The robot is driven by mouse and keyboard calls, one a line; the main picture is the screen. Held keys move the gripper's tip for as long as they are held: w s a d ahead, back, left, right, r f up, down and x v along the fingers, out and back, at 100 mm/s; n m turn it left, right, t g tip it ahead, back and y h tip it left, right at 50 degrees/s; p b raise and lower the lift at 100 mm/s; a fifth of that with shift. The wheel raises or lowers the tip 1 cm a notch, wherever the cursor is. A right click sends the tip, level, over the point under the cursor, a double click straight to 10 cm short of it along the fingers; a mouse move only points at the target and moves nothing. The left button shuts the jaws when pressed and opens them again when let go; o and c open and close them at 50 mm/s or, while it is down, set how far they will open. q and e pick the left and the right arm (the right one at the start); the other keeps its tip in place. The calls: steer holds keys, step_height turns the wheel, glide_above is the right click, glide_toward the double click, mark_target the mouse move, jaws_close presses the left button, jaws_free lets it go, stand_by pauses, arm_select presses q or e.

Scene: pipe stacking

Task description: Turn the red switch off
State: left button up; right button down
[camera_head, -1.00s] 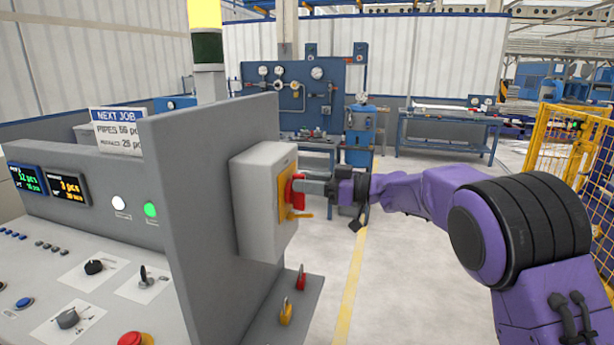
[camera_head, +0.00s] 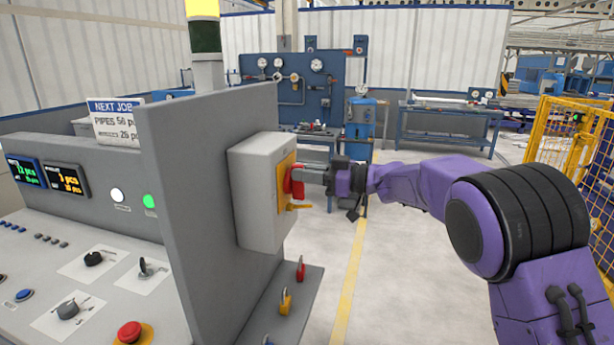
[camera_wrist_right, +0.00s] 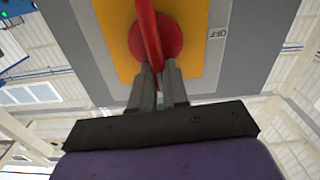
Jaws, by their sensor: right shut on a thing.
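The red switch (camera_head: 296,181) is a rotary handle on a yellow plate (camera_head: 284,196), on the side of a grey box (camera_head: 262,215) fixed to the console's upright panel. In the right wrist view the red handle (camera_wrist_right: 148,28) stands on a round red base, with an "OFF" mark to the right on the grey border. My right gripper (camera_head: 306,173) reaches in from the right; its fingers (camera_wrist_right: 159,84) are shut on the red handle. In the head view the fingers partly hide the handle. My left gripper is not in view.
A grey console (camera_head: 60,262) with knobs, lamps and a red button (camera_head: 130,332) fills the left. Red and yellow padlocks (camera_head: 300,270) sit on a ledge below the box. A yellow fence (camera_head: 560,150) stands at the right. Floor right of the ledge is clear.

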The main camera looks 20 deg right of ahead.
steer(key=n+b, duration=0.4)
steer(key=b, duration=0.1)
steer(key=s+a+f+n+b, duration=0.1)
steer(key=n+b, duration=0.4)
steer(key=b, duration=0.1)
steer(key=s+f+n+b, duration=0.1)
steer(key=n+b, duration=0.4)
steer(key=b, duration=0.1)
steer(key=shift+a+f, duration=0.25)
steer(key=n+b, duration=0.3)
steer(key=shift+f, duration=0.15)
steer(key=shift+b, duration=0.3)
steer(key=c, duration=1.1)
jaws_free()
steer(key=shift+a, duration=0.1)
steer(key=b, duration=0.2)
glide_toward(286, 187)
steer(key=v, duration=0.4)
